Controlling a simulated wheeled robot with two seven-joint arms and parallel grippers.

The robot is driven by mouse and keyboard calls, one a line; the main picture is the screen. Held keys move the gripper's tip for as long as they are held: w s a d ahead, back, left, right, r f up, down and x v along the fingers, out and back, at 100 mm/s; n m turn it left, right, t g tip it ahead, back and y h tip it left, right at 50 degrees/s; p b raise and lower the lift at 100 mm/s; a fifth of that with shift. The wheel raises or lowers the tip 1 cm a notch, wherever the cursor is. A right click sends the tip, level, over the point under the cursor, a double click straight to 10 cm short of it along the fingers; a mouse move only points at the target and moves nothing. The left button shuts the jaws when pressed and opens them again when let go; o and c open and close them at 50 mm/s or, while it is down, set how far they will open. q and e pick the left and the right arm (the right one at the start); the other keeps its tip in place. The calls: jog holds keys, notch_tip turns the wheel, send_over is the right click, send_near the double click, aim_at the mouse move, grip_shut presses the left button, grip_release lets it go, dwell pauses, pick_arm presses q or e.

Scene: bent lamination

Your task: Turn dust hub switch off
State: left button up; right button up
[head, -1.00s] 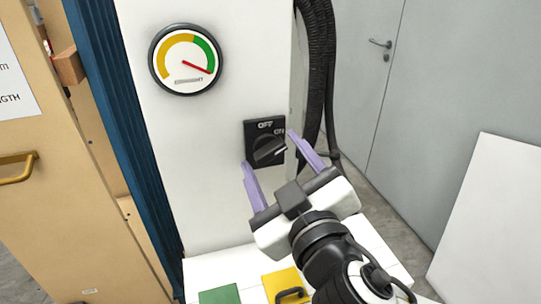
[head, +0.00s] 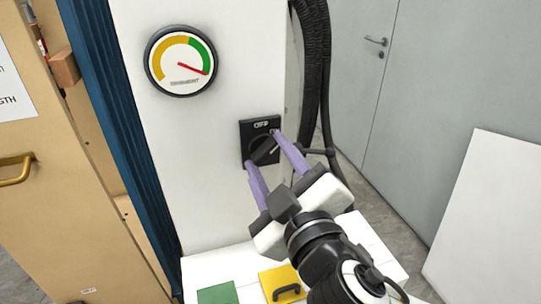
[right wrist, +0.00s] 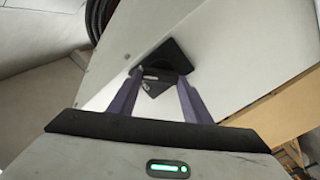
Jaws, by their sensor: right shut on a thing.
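The dust hub switch (head: 261,140) is a black square plate with a rotary knob, on the front of a white cabinet (head: 215,190). The word OFF shows at the top of its plate; the ON label at its upper right is partly covered. My right gripper (head: 263,150) is shut on the knob, one purple finger at its lower left and one at its upper right. In the right wrist view the fingers reach the switch (right wrist: 160,80) from both sides. The knob points toward the upper right. My left gripper is not in view.
A round gauge (head: 181,61) above the switch has its red needle in the green zone's end. Black hoses (head: 313,80) run down the cabinet's right side. A green block (head: 218,294) and a yellow one with a black handle (head: 284,282) lie below.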

jog(key=n, duration=0.4)
jog(key=shift+a+n, duration=0.1)
jog(key=shift+n, duration=0.2)
jog(key=n, duration=0.4)
jog(key=shift+f+n, duration=0.1)
jog(key=shift+n, duration=0.2)
jog(key=o, duration=1.1)
jog(key=shift+c, duration=0.2)
